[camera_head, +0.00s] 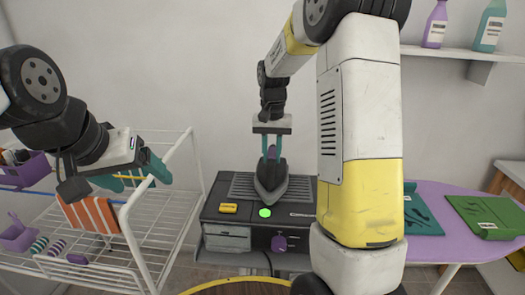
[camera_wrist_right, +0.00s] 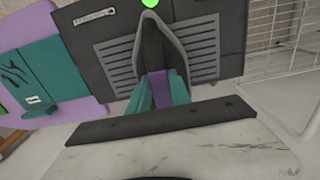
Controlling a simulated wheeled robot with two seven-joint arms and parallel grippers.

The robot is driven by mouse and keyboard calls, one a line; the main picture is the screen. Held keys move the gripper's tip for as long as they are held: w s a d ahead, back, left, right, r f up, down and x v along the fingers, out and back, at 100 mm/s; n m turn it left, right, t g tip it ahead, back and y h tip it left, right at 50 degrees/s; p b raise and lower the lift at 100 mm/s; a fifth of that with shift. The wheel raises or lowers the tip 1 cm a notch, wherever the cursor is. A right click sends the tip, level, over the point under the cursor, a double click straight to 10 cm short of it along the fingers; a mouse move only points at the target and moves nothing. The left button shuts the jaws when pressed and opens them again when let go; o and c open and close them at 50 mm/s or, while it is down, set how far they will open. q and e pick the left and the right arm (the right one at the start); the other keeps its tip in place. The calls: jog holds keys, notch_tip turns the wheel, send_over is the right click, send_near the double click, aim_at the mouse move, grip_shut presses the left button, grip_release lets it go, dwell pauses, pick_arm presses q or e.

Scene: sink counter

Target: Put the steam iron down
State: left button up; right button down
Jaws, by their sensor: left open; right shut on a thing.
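The steam iron (camera_head: 271,180) is dark grey and sits at the top of the dark ironing station (camera_head: 215,208), over its ribbed plate. My right gripper (camera_head: 271,152) comes down from above, its teal fingers shut on the iron's handle. In the right wrist view the iron (camera_wrist_right: 148,38) shows between the teal fingers (camera_wrist_right: 163,92), with a purple part of the handle between them. I cannot tell whether its sole touches the plate. My left gripper (camera_head: 150,170) is open and empty, at the left above the white rack.
A white wire rack (camera_head: 150,222) with an orange-striped item (camera_head: 92,216) and purple baskets stands at the left. A purple ironing board (camera_head: 440,251) with folded teal and green cloths is at the right. A shelf with bottles (camera_head: 490,27) hangs at the upper right.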

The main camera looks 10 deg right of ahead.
jog(key=c, duration=1.2)
grip_release()
jog(key=shift+f, duration=0.15)
notch_tip(320, 180, up, 11)
jog(key=s+r+n+t+y, duration=0.1)
jog(key=s+r+t, duration=0.1)
jog(key=s+r, duration=0.35)
jog(key=s+f+n+t, duration=0.1)
jog(key=s, duration=0.5)
jog(key=s+a+f+n+t, duration=0.1)
jog(key=s, duration=0.5)
jog(key=s+a+f+t+y, duration=0.1)
jog(key=s+f+t, duration=0.1)
jog(key=s, duration=0.4)
jog(key=shift+s+a+n, duration=0.1)
jog(key=shift+s+n, duration=0.3)
